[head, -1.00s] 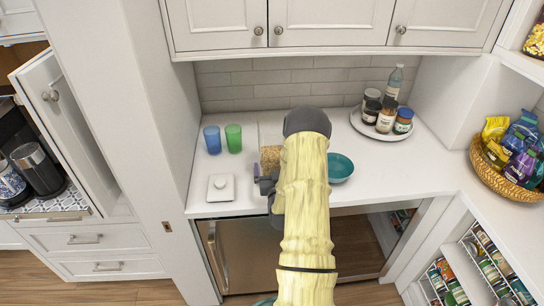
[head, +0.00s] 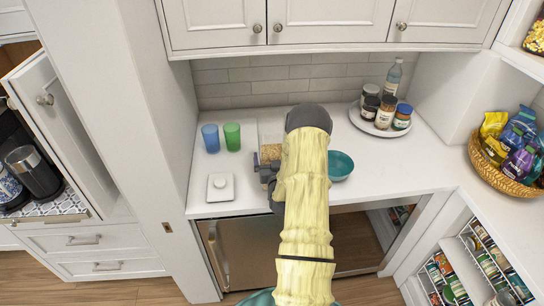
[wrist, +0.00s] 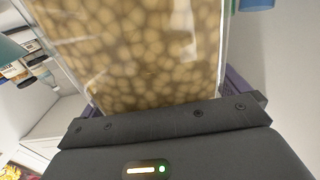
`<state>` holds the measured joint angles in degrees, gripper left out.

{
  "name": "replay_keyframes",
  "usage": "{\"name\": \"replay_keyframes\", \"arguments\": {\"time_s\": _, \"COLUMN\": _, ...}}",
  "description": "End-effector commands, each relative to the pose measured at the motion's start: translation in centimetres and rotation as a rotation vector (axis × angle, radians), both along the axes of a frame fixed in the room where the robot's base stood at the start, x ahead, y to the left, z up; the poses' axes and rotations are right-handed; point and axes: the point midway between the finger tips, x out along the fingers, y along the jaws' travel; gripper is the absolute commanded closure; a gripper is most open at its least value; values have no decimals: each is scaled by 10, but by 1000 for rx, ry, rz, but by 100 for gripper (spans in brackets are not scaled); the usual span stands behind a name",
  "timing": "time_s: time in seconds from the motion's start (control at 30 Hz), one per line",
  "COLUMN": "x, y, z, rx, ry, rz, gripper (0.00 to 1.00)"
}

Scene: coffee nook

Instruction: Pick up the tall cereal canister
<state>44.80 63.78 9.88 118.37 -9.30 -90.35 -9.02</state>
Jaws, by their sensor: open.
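The tall cereal canister (head: 270,152) is a clear, upright container with tan round cereal in it, standing on the counter left of my forearm. My arm hides part of it in the head view. In the wrist view the canister (wrist: 140,50) fills the upper middle, close in front of my gripper (wrist: 160,98). The purple fingers show at its left and right sides, open around it. I cannot tell whether either finger touches it. In the head view my gripper (head: 266,164) is at the canister's near side, mostly hidden.
A white square lid (head: 220,187) lies at the front left of the counter. Blue (head: 211,138) and green (head: 232,136) cups stand behind it. A teal bowl (head: 341,165) is right of my arm. A round tray (head: 371,127) holds jars and a bottle. Upper cabinets overhang the back.

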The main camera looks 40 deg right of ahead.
Motion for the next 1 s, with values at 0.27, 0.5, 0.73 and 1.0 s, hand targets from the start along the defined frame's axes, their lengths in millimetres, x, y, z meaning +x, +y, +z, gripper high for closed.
{"name": "replay_keyframes", "arguments": {"time_s": 0.27, "x": 0, "y": 0, "z": 0, "rx": 0, "ry": 0, "rz": -1, "gripper": 41}}
{"name": "replay_keyframes", "arguments": {"time_s": 0.5, "x": 0, "y": 0, "z": 2, "rx": -2, "ry": -3, "rz": 0, "gripper": 51}}
{"name": "replay_keyframes", "arguments": {"time_s": 0.73, "x": 1, "y": 1, "z": 8, "rx": -3, "ry": -4, "rz": 2, "gripper": 51}}
{"name": "replay_keyframes", "arguments": {"time_s": 1.0, "x": 2, "y": 1, "z": 39, "rx": -7, "ry": -5, "rz": 3, "gripper": 51}}
